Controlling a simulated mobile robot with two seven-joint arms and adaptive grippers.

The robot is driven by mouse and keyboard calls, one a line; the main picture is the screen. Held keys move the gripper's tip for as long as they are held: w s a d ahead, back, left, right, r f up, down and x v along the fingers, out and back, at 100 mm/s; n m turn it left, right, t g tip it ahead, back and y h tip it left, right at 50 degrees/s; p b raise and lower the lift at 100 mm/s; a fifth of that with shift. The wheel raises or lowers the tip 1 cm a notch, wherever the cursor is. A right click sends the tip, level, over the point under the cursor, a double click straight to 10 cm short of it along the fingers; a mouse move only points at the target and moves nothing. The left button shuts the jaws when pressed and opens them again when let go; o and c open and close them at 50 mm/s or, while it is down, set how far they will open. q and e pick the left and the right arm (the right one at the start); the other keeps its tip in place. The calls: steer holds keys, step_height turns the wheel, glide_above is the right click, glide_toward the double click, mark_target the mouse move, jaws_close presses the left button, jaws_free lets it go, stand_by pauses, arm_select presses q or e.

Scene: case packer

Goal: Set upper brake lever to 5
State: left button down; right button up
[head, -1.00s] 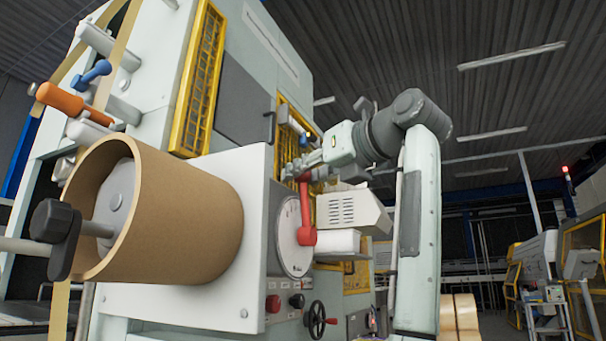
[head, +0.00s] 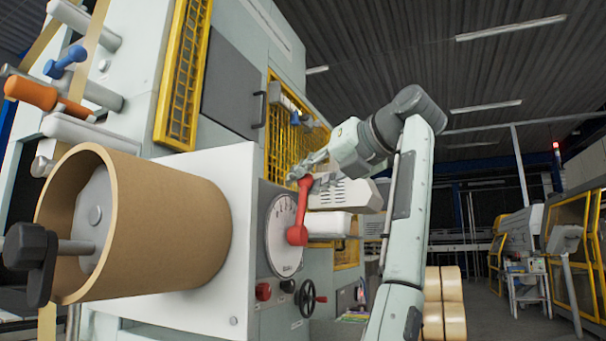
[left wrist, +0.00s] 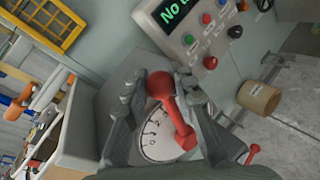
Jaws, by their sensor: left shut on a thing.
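The red brake lever (head: 301,208) is mounted on a round white dial (head: 281,240) on the machine's front panel. It stands nearly upright, with its knob at the top. The dial's numbers are too small to read surely. My left gripper (head: 306,182) is at the top of the lever, shut on the knob. In the left wrist view the red knob (left wrist: 160,84) sits between the two dark fingers of my left gripper (left wrist: 166,100), with the dial (left wrist: 157,142) behind it. A second red-tipped part (left wrist: 252,153) shows lower right there. My right gripper is not in view.
A large brown roll (head: 165,230) sticks out left of the dial. A black handwheel (head: 307,298) and red knob (head: 263,291) are below it. A white box (head: 340,196) is just right of the lever. A display panel (left wrist: 195,30) shows in the wrist view.

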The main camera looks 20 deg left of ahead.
arm_select(q)
steer(key=c, duration=1.2)
jaws_free()
steer(key=shift+v, duration=3.75)
steer(key=shift+c, duration=0.6)
